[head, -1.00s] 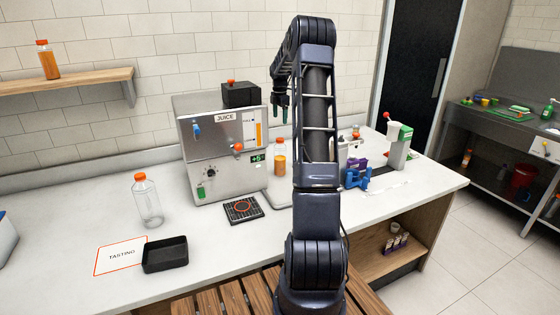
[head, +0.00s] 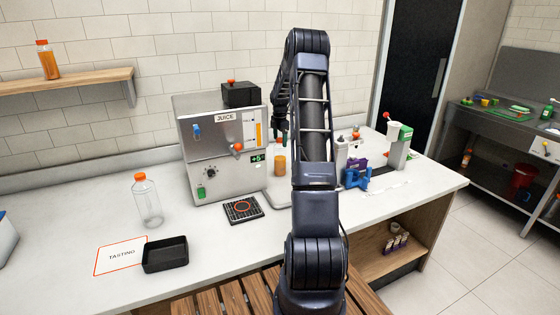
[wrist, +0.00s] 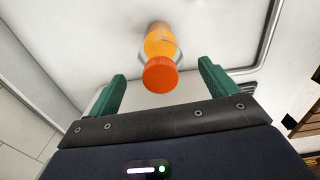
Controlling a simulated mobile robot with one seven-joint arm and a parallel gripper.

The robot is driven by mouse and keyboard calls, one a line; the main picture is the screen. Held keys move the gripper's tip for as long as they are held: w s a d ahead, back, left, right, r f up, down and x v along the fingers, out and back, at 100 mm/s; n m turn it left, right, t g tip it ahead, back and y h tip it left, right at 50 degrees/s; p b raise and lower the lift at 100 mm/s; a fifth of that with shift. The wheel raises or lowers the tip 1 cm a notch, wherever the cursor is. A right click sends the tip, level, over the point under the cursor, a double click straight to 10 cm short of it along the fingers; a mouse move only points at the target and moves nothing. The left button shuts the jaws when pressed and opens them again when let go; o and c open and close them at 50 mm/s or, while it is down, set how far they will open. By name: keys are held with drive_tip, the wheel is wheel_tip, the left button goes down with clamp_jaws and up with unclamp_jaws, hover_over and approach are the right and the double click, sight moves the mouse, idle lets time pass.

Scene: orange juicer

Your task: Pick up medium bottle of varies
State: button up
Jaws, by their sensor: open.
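A bottle of orange juice with an orange cap (head: 280,160) stands on the counter just right of the juice machine. In the wrist view the same bottle (wrist: 160,42) is seen from above, its cap (wrist: 160,75) between the two green fingers. My gripper (wrist: 160,85) is open around the cap, with a gap on both sides. In the head view my gripper (head: 280,138) is at the bottle's top, partly hidden by my arm. A second, clear bottle with an orange cap (head: 148,203) stands on the counter at left. Another filled bottle (head: 47,62) is on the wall shelf.
The steel juice machine (head: 220,150) stands close left of the filled bottle. A black grate (head: 244,210) lies before it. A black tray (head: 165,255) and a "TASTING" card (head: 118,256) are front left. Blue and purple items (head: 356,175) stand to the right.

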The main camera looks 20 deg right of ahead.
sight(280, 157)
drive_tip(key=shift+f, duration=1.9)
drive_tip(key=shift+c, duration=0.3)
drive_tip(key=c, duration=1.6)
drive_tip(key=shift+c, duration=0.2)
drive_tip(key=shift+r, duration=0.2)
